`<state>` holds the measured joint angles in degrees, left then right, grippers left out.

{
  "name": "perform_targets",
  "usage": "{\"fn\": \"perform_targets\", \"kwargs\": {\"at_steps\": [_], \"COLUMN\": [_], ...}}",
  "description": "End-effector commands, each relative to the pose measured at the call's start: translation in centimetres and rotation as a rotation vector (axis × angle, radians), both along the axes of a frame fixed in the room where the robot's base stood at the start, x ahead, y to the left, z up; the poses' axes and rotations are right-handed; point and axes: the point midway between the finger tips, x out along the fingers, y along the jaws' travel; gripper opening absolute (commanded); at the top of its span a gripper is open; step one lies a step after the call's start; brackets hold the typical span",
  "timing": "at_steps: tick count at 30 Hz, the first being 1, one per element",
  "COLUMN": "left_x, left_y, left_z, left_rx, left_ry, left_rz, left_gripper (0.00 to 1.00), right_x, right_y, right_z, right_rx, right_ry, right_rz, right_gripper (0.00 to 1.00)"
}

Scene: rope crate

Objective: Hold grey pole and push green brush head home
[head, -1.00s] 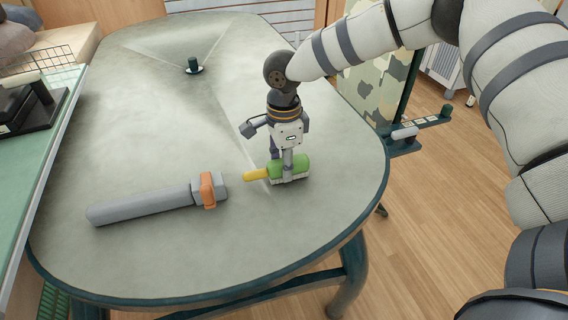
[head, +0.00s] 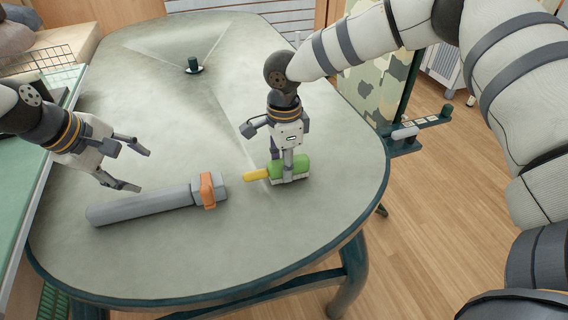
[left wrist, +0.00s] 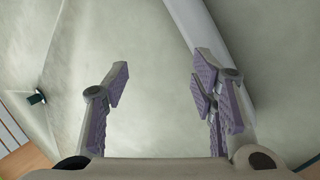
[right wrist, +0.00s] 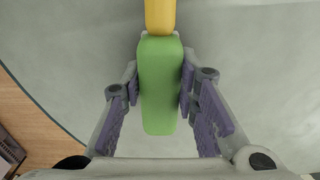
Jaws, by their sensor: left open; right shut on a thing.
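The grey pole (head: 145,206) lies on the table, with a wider grey socket end and an orange collar (head: 208,190) at its right. The green brush head (head: 290,167) has a yellow peg (head: 256,175) that points left toward the socket, with a gap between them. My right gripper (head: 288,176) is shut on the green brush head; the right wrist view shows the pads on both sides of the green block (right wrist: 160,90). My left gripper (head: 137,168) is open and empty, above and behind the pole's left part. The pole's edge (left wrist: 205,30) shows in the left wrist view.
The pale oval table (head: 200,270) has free room in front of and behind the pole. A dark round fitting (head: 194,66) stands at the table's back. A green-topped counter (head: 22,205) runs along the left edge.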

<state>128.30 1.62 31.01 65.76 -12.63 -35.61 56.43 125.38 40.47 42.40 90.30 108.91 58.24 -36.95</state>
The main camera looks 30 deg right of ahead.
Motion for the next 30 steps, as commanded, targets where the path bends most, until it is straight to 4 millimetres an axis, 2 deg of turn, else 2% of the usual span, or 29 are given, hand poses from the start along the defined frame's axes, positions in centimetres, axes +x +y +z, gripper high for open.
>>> {"fn": "perform_targets", "kwargs": {"at_steps": [3, 7, 10, 13, 17, 24, 30], "left_x": [-0.7, -1.8, -2.4, -2.7, -2.7, -2.7, -2.7], "left_y": [-0.6, -0.3, 0.0, 0.1, 0.2, 0.2, 0.1], "left_z": [1.6, 3.5, 4.4, 4.3, 2.4, -2.3, -5.6], "left_rx": [0.135, 0.262, 0.314, 0.333, 0.336, 0.333, 0.331], "left_ry": [0.190, 0.298, 0.329, 0.341, 0.346, 0.347, 0.346], "left_rz": [0.217, 0.453, 0.564, 0.607, 0.608, 0.608, 0.607], "left_gripper": [0.52, 0.52, 0.52, 0.52, 0.52, 0.52, 0.52], "right_x": [0.0, 0.0, 0.0, 0.0, 0.0, 0.0, 0.0], "right_y": [0.0, 0.0, 0.0, 0.0, 0.0, 0.0, 0.0], "right_z": [0.1, 0.1, 0.1, 0.1, 0.1, 0.1, 0.1], "right_rx": [0.001, 0.000, 0.001, 0.001, 0.001, 0.001, 0.001], "right_ry": [-0.001, -0.002, -0.001, -0.001, -0.001, -0.001, -0.001], "right_rz": [0.000, 0.000, 0.000, 0.000, 0.000, 0.000, 0.000], "right_gripper": [0.00, 0.00, 0.00, 0.00, 0.00, 0.00, 0.00]}}
